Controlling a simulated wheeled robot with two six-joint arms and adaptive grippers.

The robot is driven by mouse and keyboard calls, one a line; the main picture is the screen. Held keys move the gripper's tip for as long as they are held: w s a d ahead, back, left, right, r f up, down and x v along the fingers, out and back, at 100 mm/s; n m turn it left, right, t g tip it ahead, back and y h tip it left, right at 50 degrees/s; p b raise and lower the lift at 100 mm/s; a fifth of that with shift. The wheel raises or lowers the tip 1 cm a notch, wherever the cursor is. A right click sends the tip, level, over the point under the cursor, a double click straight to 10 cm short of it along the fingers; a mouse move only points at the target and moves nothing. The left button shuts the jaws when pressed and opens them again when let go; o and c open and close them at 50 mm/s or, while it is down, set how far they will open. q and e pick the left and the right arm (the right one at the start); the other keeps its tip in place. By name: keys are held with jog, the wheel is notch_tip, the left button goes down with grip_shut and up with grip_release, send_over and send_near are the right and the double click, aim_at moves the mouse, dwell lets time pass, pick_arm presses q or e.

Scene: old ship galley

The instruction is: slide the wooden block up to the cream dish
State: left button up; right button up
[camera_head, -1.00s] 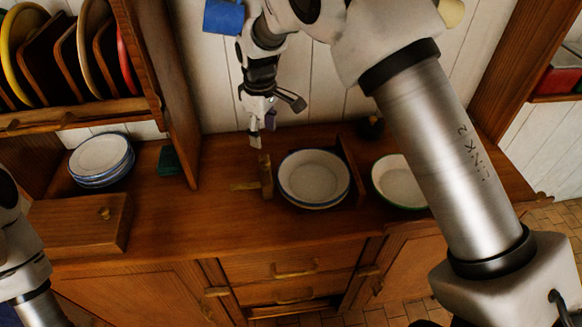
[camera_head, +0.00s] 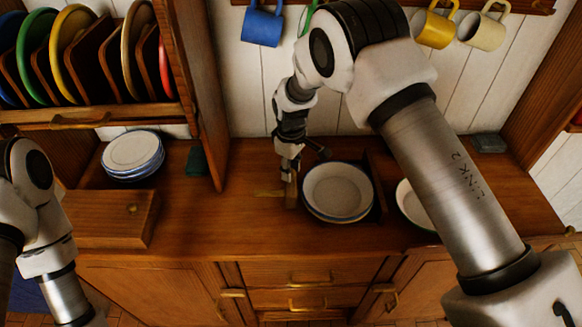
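The wooden block (camera_head: 291,194), small and upright, stands on the wooden counter just left of a pale cream dish with a blue rim (camera_head: 338,190). A narrow gap seems to lie between block and dish. My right gripper (camera_head: 290,174) points down at the top of the block, with its fingertips at or touching it. It is too small and partly self-hidden to tell whether its fingers are open or shut. My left arm shows at the left edge, but its gripper is out of view.
A second pale dish (camera_head: 405,203) is partly hidden behind my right arm. A stack of blue-rimmed plates (camera_head: 133,152) and a wooden box (camera_head: 112,219) stand at the left. Mugs (camera_head: 262,27) hang above. The counter front, left of the block, is clear.

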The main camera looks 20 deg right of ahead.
jog(key=shift+s+d, duration=0.15)
jog(key=shift+d, duration=0.4)
grip_shut()
jog(key=o, duration=1.1)
grip_release()
notch_tip(320, 180, up, 12)
jog(key=shift+f, duration=0.1)
